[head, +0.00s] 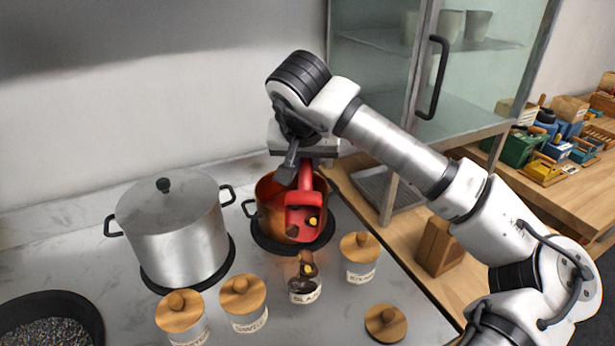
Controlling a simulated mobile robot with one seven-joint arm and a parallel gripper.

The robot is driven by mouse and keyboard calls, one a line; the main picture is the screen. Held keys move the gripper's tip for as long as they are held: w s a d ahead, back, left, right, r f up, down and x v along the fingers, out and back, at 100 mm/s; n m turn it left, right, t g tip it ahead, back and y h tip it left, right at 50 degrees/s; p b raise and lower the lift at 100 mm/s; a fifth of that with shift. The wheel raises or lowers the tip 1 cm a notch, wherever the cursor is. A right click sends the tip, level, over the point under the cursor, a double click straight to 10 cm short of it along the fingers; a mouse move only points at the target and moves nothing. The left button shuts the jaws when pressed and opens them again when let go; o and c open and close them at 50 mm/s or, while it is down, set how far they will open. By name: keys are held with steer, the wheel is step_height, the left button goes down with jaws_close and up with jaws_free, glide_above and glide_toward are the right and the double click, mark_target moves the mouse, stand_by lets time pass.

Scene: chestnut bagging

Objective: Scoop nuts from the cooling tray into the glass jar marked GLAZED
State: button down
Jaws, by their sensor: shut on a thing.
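My gripper (297,163) is shut on a red scoop (305,187) and holds it tilted downward in front of the copper pot (266,190). Dark brown and yellowish pieces show in the scoop's bowl. A small open glass jar (305,292) stands below and in front of it; its label is only partly legible and seems to begin "GLA". Brown nuts (306,264) show at and above the jar's mouth; I cannot tell whether they are heaped or falling. A wooden lid (386,322) lies to the jar's right. I cannot tell which vessel is the cooling tray.
Lidded jars stand left (243,298) and right (361,255) of the open jar. A large lidded steel pot (175,230) is at left, a dark pan (60,298) of dark grains at lower left. A glass-doored cabinet (440,90) and a wooden block (440,247) are at right.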

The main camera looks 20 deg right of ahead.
steer(key=shift+s+a+r+t+h+b, duration=0.3)
steer(key=shift+s+t+b, duration=0.3)
steer(key=shift+b, duration=0.55)
steer(key=shift+s+a+r+t+h+b, duration=0.3)
steer(key=shift+s+t+b, duration=0.2)
steer(key=shift+b, duration=0.65)
steer(key=shift+s+a+r+t+h+b, duration=0.3)
steer(key=shift+s+t+b, duration=0.3)
steer(key=shift+b, duration=0.55)
steer(key=shift+s+a+r+t+b, duration=0.25)
steer(key=shift+s+r+t+b, duration=0.15)
steer(key=shift+s+r+b, duration=0.35)
steer(key=shift+w+f, duration=0.1)
steer(key=shift+w, duration=0.05)
